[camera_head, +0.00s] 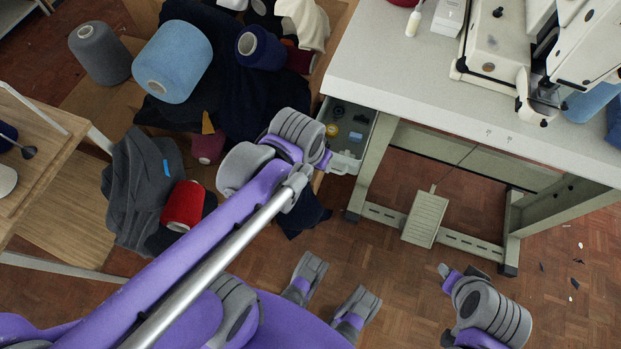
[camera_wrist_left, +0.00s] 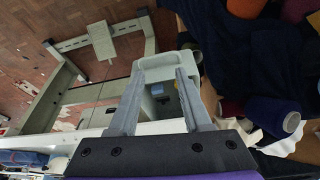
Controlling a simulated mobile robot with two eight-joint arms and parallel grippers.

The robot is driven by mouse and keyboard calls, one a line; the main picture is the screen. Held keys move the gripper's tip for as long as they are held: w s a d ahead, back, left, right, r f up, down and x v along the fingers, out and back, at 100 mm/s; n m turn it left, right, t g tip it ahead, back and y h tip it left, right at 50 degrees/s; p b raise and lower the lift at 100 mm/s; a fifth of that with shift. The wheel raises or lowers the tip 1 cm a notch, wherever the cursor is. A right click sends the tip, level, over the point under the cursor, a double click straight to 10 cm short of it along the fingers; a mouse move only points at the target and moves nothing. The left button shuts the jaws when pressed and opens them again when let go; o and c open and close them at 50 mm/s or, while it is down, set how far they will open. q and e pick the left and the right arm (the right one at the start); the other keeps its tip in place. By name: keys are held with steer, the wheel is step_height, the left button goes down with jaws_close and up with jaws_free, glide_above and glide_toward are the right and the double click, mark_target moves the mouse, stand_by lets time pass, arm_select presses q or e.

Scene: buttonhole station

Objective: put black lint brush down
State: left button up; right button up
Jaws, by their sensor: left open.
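I cannot make out a black lint brush for certain in either view. In the left wrist view my left gripper (camera_wrist_left: 160,75) is open, with nothing between its fingers. It is over the pale open drawer (camera_wrist_left: 165,62), which also shows under the table in the head view (camera_head: 343,164). Small dark, yellow and blue items lie in the drawer, too small to name.
The white table (camera_head: 400,75) carries a sewing machine (camera_head: 495,45). A pedal (camera_head: 426,219) stands beneath it. Thread cones, including a light blue one (camera_head: 172,62) and a red one (camera_head: 183,206), and dark cloth crowd the left. A wooden shelf stands far left. Floor at lower centre is partly clear.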

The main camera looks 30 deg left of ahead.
arm_select(q)
steer(key=shift+m+t, duration=0.5)
steer(key=shift+t, duration=0.1)
steer(key=s, duration=0.1)
steer(key=s+d+f, duration=0.1)
steer(key=s, duration=0.3)
steer(key=shift+s+d+f, duration=0.1)
steer(key=shift+d+f, duration=0.05)
steer(key=shift+d, duration=0.2)
